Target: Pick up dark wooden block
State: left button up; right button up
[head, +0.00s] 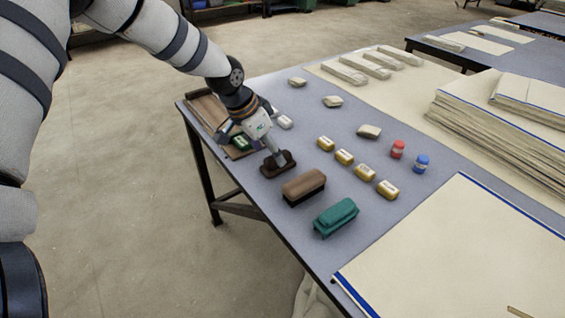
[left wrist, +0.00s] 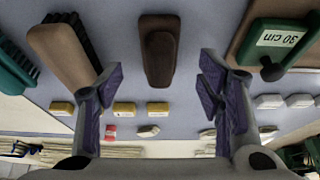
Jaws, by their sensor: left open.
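The dark wooden block (head: 270,171) lies on the blue-grey table near its left edge in the head view. It is dark brown with rounded ends. My left gripper (head: 277,157) is directly over it, pointing down, and hides part of it. In the left wrist view the block (left wrist: 160,52) shows at the top centre, in line with the gap between the two purple-padded fingers of my left gripper (left wrist: 160,75). The fingers are wide apart with nothing gripped. I cannot tell whether they touch the block. My right gripper is in neither view.
A brown brush (head: 304,187) and a teal brush (head: 336,217) stand nearby on the table (head: 300,232).

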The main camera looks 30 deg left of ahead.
pick_arm(q)
jog(key=x, duration=0.4)
jog(key=shift+w+d+f+b, duration=0.1)
jog(key=shift+w+d+b, duration=0.1)
jog(key=shift+w+b, duration=0.2)
jog(key=shift+w, duration=0.1)
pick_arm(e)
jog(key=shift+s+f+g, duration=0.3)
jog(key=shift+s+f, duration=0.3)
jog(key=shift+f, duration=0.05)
pick_arm(q)
jog(key=c, duration=1.3)
jog(key=shift+c, duration=0.2)
jog(key=shift+r, duration=0.25)
